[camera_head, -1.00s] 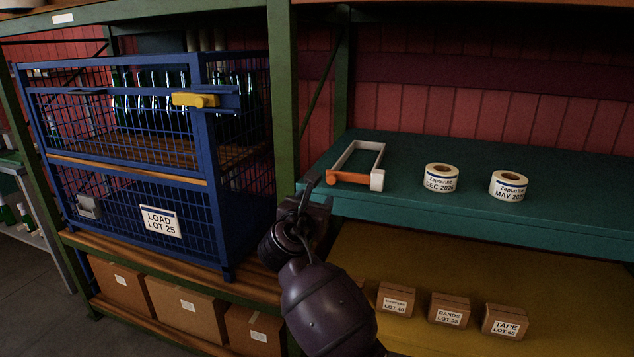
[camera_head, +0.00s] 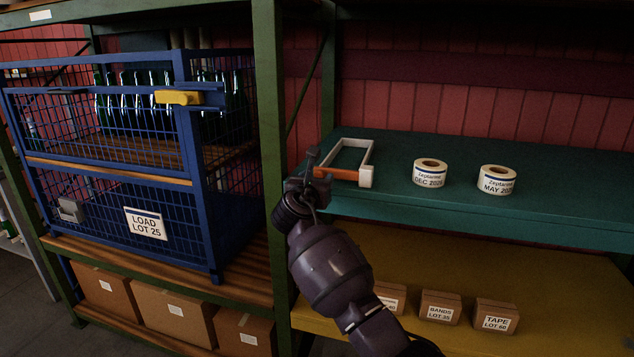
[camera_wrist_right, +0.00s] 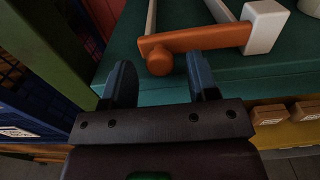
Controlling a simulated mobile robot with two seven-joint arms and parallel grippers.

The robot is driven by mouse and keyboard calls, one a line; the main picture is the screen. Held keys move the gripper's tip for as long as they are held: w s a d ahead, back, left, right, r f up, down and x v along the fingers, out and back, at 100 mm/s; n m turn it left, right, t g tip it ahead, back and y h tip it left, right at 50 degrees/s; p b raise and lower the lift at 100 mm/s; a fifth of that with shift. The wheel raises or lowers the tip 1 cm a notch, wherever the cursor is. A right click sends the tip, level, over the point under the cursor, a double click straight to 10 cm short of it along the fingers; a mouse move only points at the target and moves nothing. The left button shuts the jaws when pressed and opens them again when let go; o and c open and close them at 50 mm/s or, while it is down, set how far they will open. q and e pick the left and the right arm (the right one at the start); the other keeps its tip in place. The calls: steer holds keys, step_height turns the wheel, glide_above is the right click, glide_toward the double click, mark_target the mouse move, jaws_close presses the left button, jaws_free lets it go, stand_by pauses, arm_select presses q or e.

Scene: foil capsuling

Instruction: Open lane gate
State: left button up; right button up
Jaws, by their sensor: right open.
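A white U-shaped lane frame (camera_head: 367,174) lies on the teal shelf, with an orange gate bar (camera_head: 336,173) across its front. The bar also shows in the right wrist view (camera_wrist_right: 205,39), with a round orange knob (camera_wrist_right: 160,61) at its left end. My right gripper (camera_head: 311,168) is at the shelf's front left corner, just left of the bar. In the right wrist view the gripper (camera_wrist_right: 159,75) is open and empty, its fingers pointing at the knob, which appears between them. Whether they touch it I cannot tell. My left gripper is out of view.
A green post (camera_head: 268,130) stands close left of my right arm, with a blue bottle cage (camera_head: 196,190) beyond it. Two label rolls, DEC 2026 (camera_head: 430,174) and MAY (camera_head: 497,181), stand right of the frame. Small boxes (camera_head: 440,308) sit on the yellow lower shelf.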

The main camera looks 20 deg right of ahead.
steer(key=shift+w+d, duration=0.15)
steer(key=shift+c, duration=0.8)
jaws_close()
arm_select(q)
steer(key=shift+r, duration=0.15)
arm_select(e)
steer(key=shift+r, duration=0.1)
